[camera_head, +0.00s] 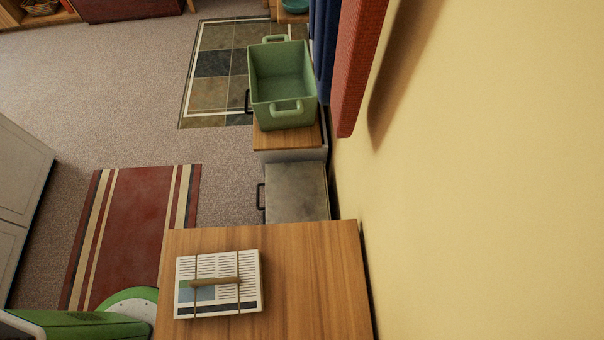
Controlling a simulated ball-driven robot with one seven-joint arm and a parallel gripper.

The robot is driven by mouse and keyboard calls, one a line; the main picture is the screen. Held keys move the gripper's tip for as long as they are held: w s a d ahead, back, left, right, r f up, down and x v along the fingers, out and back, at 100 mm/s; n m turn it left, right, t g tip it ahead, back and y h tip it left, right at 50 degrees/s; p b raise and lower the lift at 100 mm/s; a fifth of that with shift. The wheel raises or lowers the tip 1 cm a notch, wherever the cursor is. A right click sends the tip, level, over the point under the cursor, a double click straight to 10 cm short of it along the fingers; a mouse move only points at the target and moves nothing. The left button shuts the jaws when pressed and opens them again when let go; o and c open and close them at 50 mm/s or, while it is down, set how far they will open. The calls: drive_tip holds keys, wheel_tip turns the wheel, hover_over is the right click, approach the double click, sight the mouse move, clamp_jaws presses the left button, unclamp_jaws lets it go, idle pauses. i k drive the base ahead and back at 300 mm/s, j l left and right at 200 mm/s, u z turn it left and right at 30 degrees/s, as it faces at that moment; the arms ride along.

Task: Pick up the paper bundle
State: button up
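The paper bundle (221,265) is a flat stack of printed white sheets with a blue-grey picture block and a dark strip. Thin cords run around it, and a short brown bar lies across its middle. It lies flat on a wooden tabletop (310,285), near the left edge. A green and white rounded part at the lower left looks like part of my own arm, left of the bundle and apart from it. The fingers of my gripper do not show.
Beyond the tabletop stand a grey-topped unit (296,192) and a green bin (284,88) on a wooden surface. A yellow wall (490,170) closes off the right. A striped red rug (133,222) lies on open carpet at left, near a pale cabinet (22,185).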

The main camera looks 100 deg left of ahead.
sight(217, 283)
drive_tip(key=k+l+u, duration=0.1)
drive_tip(key=k+u, duration=0.6)
drive_tip(key=u, duration=0.2)
drive_tip(key=k+j, duration=0.1)
drive_tip(key=k, duration=0.35)
drive_tip(key=k+j+u, duration=0.15)
drive_tip(key=k, duration=0.3)
